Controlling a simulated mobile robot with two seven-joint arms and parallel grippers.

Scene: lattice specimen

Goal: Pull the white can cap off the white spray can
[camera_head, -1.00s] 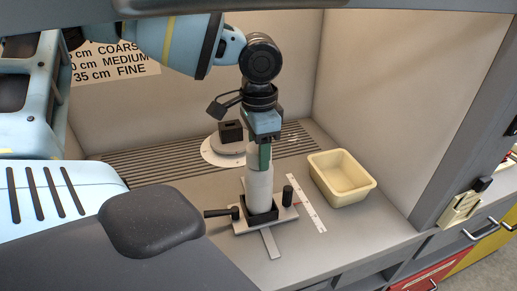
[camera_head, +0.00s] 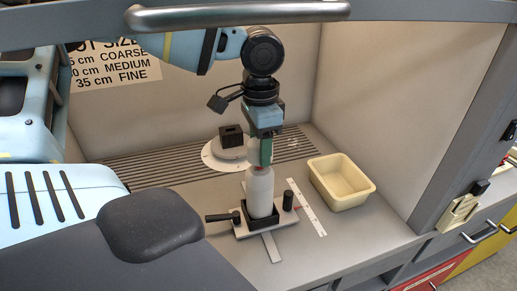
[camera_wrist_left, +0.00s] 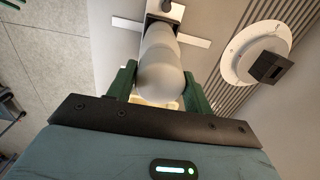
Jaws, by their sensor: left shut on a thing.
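The white spray can (camera_head: 261,195) stands upright in a clamp fixture (camera_head: 285,216) on the bench. Its narrowed shoulder and a small red spot at its top show just below my left gripper. My left gripper (camera_head: 260,152) points down over the can, its green fingers shut on the white can cap (camera_head: 252,154). The cap looks raised just above the can's top, close over it and in line. In the left wrist view the cap (camera_wrist_left: 160,78) sits between the green fingers, with the can (camera_wrist_left: 159,42) beyond; the cap hides any gap there. My right gripper is not in view.
A cream tray (camera_head: 343,197) stands empty to the right of the fixture. A white ruler strip (camera_head: 306,208) lies between them. A black block (camera_head: 231,136) sits on a round disc behind, by the slatted vent (camera_head: 165,168). The hood's side wall bounds the right.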

